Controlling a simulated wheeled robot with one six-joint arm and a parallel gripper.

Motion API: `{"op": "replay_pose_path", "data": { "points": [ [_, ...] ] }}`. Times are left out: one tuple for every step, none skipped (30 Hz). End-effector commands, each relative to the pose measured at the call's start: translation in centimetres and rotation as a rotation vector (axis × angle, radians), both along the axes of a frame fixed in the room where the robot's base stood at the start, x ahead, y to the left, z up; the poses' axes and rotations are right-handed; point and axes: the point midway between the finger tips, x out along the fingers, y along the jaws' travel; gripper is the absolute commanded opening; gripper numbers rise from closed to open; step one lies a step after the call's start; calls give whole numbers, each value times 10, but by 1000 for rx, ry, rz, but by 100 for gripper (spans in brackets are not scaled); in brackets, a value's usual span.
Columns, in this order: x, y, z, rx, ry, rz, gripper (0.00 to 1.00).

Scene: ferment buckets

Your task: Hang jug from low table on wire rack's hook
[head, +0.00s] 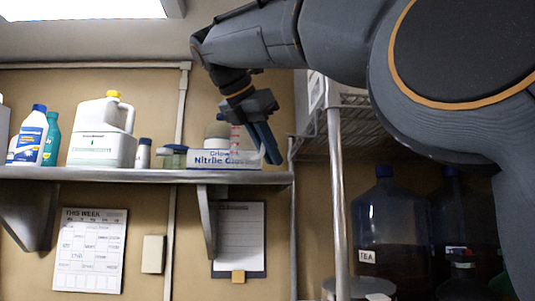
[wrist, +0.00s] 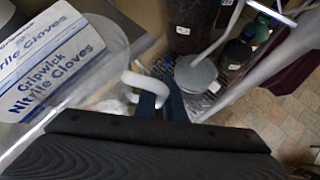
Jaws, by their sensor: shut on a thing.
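My gripper (head: 264,142) is raised at shelf height, its blue fingers pointing down. In the wrist view, the fingers (wrist: 162,106) are shut on the white handle (wrist: 148,82) of a clear jug. The jug's see-through body (wrist: 112,88) spreads to the left of the fingers. In the head view, the jug (head: 236,138) shows faintly with red markings, just left of the fingers and in front of the glove box. The wire rack (head: 338,180) stands to the right of my gripper, with a metal post and a wire shelf. I cannot make out its hook. The low table is not clearly visible.
A wall shelf (head: 150,176) holds a glove box (head: 224,159), a white jug-shaped container (head: 102,132) and several bottles. Large dark carboys (head: 392,225) stand at right behind the rack post. A clipboard (head: 239,237) and calendar (head: 90,250) hang below the shelf.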

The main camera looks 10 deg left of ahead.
Motion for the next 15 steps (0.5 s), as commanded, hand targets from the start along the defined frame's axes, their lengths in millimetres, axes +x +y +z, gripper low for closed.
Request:
{"op": "replay_pose_path", "data": {
  "points": [
    [1,-3,0,0,0,-1,0],
    [1,-5,0,0,0,-1,0],
    [2,-7,0,0,0,-1,0],
    [2,-9,-1,0,0,-1,0],
    [2,-10,-1,0,0,-1,0],
    [3,-12,-1,0,0,-1,0],
    [3,-14,-1,0,0,-1,0],
    [4,-15,-1,1,0,-1,0],
    [4,-17,-1,1,0,-1,0],
    [5,-19,-2,0,0,-1,0],
    [5,-21,-2,0,0,-1,0],
    [6,-23,-2,-1,1,-1,0],
    [6,-24,-2,-1,1,-1,0],
    [6,-26,-2,0,0,-1,0],
    [7,-28,-2,0,0,-1,0]
  ]
}}
